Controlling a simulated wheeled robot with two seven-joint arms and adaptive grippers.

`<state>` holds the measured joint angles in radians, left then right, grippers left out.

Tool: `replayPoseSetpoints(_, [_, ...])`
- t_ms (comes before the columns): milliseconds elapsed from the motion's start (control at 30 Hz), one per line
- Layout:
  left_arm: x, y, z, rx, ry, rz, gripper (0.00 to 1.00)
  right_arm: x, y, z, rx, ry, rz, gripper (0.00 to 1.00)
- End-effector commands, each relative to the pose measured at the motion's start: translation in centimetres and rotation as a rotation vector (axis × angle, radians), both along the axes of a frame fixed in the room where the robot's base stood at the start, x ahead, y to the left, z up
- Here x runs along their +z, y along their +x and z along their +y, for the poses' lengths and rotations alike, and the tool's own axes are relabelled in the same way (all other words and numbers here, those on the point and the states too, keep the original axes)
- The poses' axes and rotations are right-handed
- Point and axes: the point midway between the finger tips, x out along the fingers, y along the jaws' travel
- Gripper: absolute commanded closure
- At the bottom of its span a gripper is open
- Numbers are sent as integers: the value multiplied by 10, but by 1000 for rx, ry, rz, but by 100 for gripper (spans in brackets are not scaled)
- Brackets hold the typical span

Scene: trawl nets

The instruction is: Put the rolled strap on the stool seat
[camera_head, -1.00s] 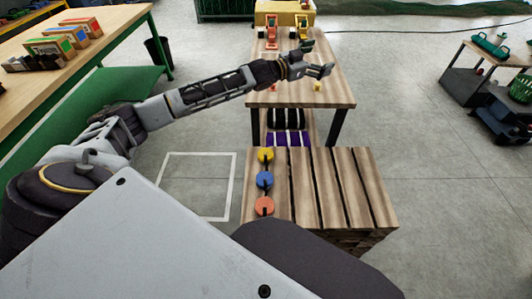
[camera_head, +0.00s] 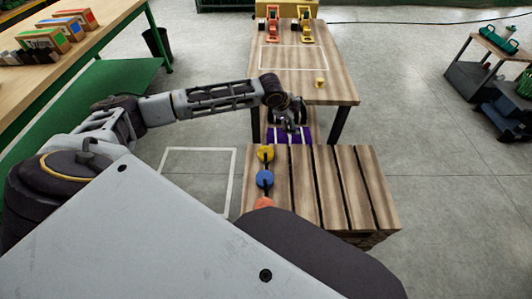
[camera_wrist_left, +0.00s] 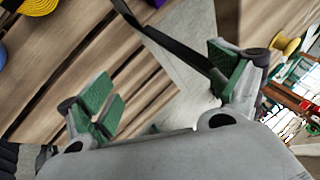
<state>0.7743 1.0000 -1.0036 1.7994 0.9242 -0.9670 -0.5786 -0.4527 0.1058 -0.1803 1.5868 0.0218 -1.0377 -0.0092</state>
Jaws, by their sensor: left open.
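Yellow (camera_head: 265,153), blue (camera_head: 264,179) and orange (camera_head: 264,203) coils, which look like rolled straps, lie in a row along the left side of a slatted wooden top (camera_head: 335,185). I cannot tell which coil is meant. The yellow coil (camera_wrist_left: 36,5) and a bit of the blue one also show at the left wrist view's upper left. My left gripper (camera_head: 291,118) is open and empty, just beyond the slatted top's far edge; its spread fingers (camera_wrist_left: 160,90) show in the wrist view. Nothing is clearly recognisable as a stool seat. My right gripper is out of view.
Beyond is a wooden table (camera_head: 340,85) with a small yellow item (camera_head: 320,82) and orange (camera_head: 273,25) and yellow (camera_head: 306,27) devices. Striped purple material (camera_head: 303,135) lies below. A workbench (camera_head: 105,20) stands left, a cart (camera_head: 480,62) right.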

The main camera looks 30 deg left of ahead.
Motion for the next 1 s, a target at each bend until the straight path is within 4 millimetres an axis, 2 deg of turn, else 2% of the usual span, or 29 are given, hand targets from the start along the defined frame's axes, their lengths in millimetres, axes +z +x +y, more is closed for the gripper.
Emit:
replayPoseSetpoints(300, [-26, -53, 25, -251, 258, 216, 9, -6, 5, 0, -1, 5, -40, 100])
replayPoseSetpoints(600, [-35, -93, 52, -534, 452, 387, 9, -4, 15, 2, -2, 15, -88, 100])
replayPoseSetpoints(767, [-35, -104, 62, -678, 521, 431, 9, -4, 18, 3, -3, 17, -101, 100])
replayPoseSetpoints(1000, [-35, -104, 62, -788, 554, 419, 9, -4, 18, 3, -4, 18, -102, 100])
